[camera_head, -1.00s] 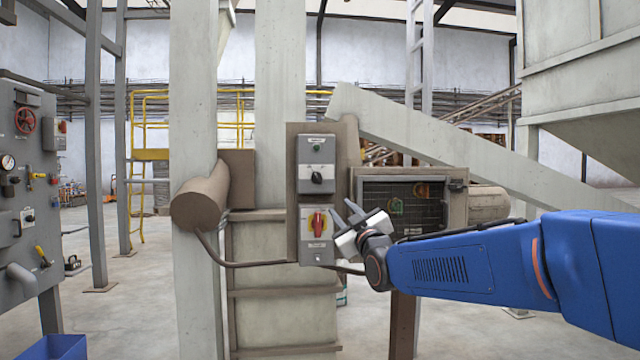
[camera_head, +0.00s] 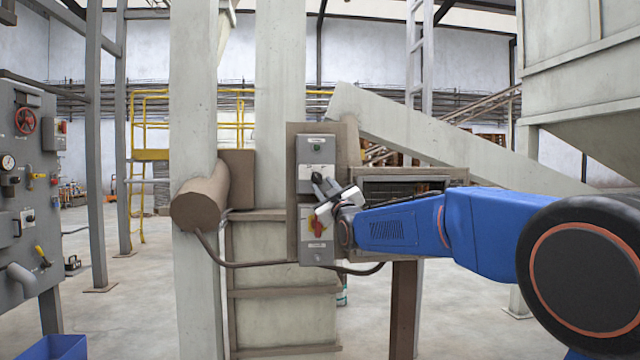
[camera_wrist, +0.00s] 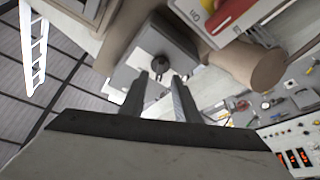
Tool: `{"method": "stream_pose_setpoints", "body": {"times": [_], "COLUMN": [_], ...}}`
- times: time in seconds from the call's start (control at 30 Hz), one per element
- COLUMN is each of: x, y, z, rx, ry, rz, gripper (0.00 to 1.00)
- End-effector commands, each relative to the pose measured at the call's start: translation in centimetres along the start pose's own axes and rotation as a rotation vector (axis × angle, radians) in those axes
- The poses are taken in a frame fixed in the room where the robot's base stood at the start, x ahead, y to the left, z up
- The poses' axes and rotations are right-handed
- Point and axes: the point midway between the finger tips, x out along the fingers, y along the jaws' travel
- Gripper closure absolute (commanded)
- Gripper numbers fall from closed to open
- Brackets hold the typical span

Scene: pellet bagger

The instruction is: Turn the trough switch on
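I cannot tell contact with the knob. Which switch is the trough's is unclear, as the labels are too small to read.
Directly below is a second box with a red handle on yellow (camera_head: 316,226), partly behind my gripper; the red handle also shows in the wrist view (camera_wrist: 232,14). A brown cylinder (camera_head: 201,197) juts out left. A control panel (camera_head: 30,130) stands far left.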

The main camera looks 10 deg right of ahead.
Motion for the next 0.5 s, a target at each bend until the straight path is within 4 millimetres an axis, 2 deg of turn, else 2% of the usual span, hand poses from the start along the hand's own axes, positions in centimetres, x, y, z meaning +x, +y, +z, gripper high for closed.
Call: {"method": "stream_pose_setpoints", "body": {"times": [0.03, 0.2, 0.5], "x": [0.9, 3.1, 4.4], "y": [-0.1, -0.1, 0.0], "z": [0.1, 0.1, 0.0], "rx": [0.0, 0.0, 0.0], "ry": [0.0, -0.001, 0.0], "rz": [0.0, 0.0, 0.0], "gripper": [0.71, 0.71, 0.71]}}
